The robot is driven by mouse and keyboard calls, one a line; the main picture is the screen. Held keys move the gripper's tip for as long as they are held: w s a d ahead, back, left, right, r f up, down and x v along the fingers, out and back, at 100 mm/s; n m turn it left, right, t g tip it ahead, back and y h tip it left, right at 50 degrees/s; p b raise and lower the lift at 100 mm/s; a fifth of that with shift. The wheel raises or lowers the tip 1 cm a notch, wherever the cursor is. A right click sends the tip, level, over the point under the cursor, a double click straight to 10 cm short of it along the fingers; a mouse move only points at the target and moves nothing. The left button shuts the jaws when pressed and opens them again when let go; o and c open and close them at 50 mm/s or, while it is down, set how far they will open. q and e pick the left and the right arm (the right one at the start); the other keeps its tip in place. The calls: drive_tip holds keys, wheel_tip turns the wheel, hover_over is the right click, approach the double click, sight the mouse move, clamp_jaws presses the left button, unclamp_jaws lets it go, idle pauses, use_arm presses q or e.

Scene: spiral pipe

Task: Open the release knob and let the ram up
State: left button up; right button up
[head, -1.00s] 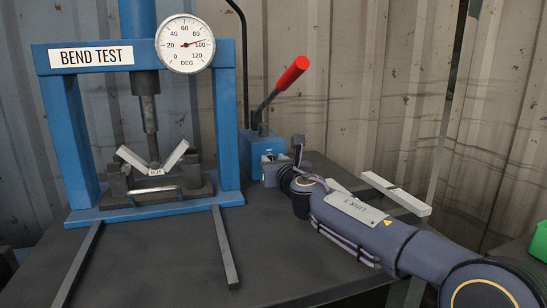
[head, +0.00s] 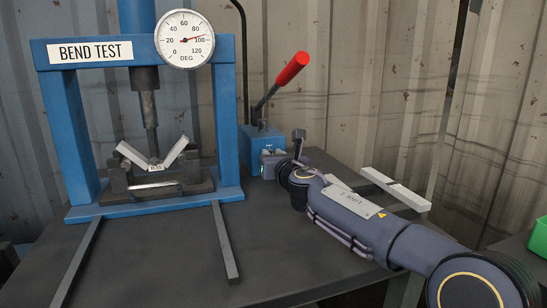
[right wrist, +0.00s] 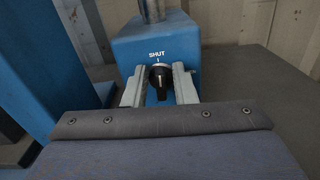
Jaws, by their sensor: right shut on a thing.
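My right gripper (right wrist: 160,92) is shut on the knob, one pale finger on each side; in the head view the gripper (head: 272,160) is at the pump's front. The ram (head: 149,108) is down on the V-bent metal strip (head: 178,151). The gauge (head: 185,39) needle reads near 100. My left gripper is not in view.
The blue press frame (head: 226,120) stands left of the pump on a dark table (head: 170,255). Two bars (head: 225,245) lie in front. A pale bar (head: 395,188) lies right, behind my right arm. A green bin (head: 539,240) is at the far right.

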drive_tip(key=m+b, duration=0.1)
drive_tip(key=m, duration=0.1)
drive_tip(key=shift+d+f+m, duration=0.1)
drive_tip(key=shift+d+m, duration=0.05)
drive_tip(key=shift+m, duration=0.25)
drive_tip(key=shift+w+d+m+b, duration=0.15)
drive_tip(key=shift+m+b, duration=0.5)
drive_tip(key=shift+m, duration=1.05)
drive_tip(key=o, duration=0.7)
drive_tip(key=shift+c, duration=0.2)
drive_tip(key=shift+s+d+b, duration=0.15)
drive_tip(key=shift+s+b, duration=0.15)
drive_tip(key=shift+s, duration=0.1)
drive_tip(key=b+v, duration=0.2)
drive_tip(key=v, duration=0.4)
drive_tip(key=shift+s, duration=0.2)
drive_tip(key=shift+s+d, duration=0.15)
drive_tip(key=shift+s, duration=0.2)
